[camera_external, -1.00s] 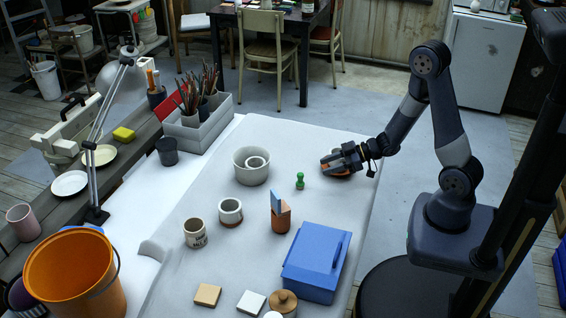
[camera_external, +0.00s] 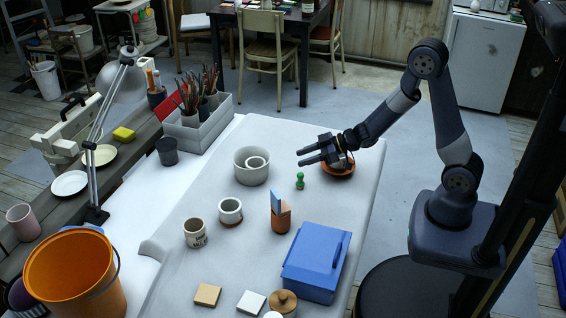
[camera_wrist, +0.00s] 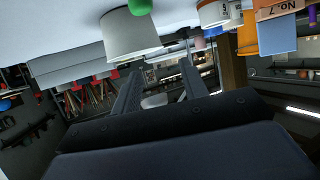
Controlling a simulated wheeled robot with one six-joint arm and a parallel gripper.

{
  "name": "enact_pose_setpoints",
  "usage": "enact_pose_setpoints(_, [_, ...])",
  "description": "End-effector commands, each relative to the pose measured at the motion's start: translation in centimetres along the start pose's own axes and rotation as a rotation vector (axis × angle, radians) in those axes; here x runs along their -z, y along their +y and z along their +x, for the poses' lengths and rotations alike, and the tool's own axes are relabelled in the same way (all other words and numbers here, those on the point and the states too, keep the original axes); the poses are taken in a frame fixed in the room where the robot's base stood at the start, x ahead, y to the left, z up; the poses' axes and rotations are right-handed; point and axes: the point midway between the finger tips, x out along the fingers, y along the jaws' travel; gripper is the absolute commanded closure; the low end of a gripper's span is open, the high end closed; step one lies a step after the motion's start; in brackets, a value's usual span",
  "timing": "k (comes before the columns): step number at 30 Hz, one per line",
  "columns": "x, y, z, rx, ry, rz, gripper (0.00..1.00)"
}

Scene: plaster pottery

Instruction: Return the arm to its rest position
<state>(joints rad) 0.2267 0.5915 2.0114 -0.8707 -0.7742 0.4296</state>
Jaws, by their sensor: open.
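My gripper (camera_external: 311,155) is open and empty, held above the table (camera_external: 225,270) with its fingers pointing left and roughly level. An orange-brown bowl (camera_external: 343,170) sits on the table below my wrist and is partly hidden by it. A small green pawn-like piece (camera_external: 300,181) stands in front of the fingers. The white pot (camera_external: 250,175) with a smaller white ring-like thing in it stands left of the fingertips. In the wrist view the two open fingers (camera_wrist: 160,92) show nothing between them, and the white pot (camera_wrist: 128,35) is beyond them.
A blue lidded box (camera_external: 316,265), an orange holder with a blue card (camera_external: 281,218), and two mugs (camera_external: 195,233) (camera_external: 230,211) stand nearer the camera. A grey tray of brushes (camera_external: 200,125) is at the back left. The air above the table is clear.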

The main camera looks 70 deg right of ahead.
Motion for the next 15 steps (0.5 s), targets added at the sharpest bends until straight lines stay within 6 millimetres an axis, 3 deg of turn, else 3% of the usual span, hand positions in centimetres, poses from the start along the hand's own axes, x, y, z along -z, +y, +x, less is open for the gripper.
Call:
enact_pose_setpoints(5, [3.3, 0.1, -1.3, -0.002, 0.004, -0.003, 0.58])
enact_pose_setpoints(15, [7.1, 0.1, 4.7, -0.072, 0.002, 0.030, 0.58])
